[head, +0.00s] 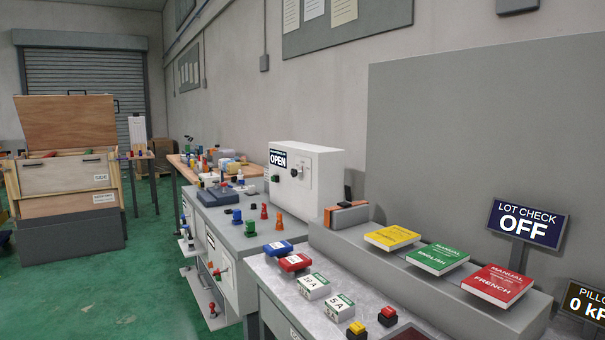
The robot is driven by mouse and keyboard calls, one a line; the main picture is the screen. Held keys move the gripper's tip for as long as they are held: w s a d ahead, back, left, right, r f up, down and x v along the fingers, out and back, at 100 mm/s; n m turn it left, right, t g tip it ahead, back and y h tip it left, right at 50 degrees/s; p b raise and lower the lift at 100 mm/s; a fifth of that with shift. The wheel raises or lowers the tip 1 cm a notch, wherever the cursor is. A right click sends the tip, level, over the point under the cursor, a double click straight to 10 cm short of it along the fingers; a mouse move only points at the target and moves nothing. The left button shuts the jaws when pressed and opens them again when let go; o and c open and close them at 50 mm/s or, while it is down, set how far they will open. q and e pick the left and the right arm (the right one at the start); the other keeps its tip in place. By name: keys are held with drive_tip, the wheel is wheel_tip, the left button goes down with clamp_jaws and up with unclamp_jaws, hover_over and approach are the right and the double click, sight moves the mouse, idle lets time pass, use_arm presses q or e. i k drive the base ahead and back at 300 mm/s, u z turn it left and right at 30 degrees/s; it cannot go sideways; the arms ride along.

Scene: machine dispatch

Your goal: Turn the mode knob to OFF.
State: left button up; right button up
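No knob carries a label I can read as mode. A white box (322,172) on the grey bench has an OPEN sign (283,159) and a small dark round control (294,172) on its front, with tiny markings beside it. A sign (525,223) at the right reads LOT CHECK OFF. Neither of my grippers is in view.
Yellow, green and red manuals (500,285) lie on a grey ledge at the right. Labelled blocks (313,286) and red and yellow buttons stand on the near bench. A wooden crate (68,172) with a raised lid stands at the left. The green floor (120,285) between is clear.

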sight(294, 172)
drive_tip(key=u, duration=0.5)
drive_tip(key=k, duration=0.6)
drive_tip(key=u, duration=1.4)
drive_tip(key=i, duration=1.3)
drive_tip(key=z, duration=0.35)
drive_tip(key=i, duration=1)
drive_tip(key=z, duration=1.05)
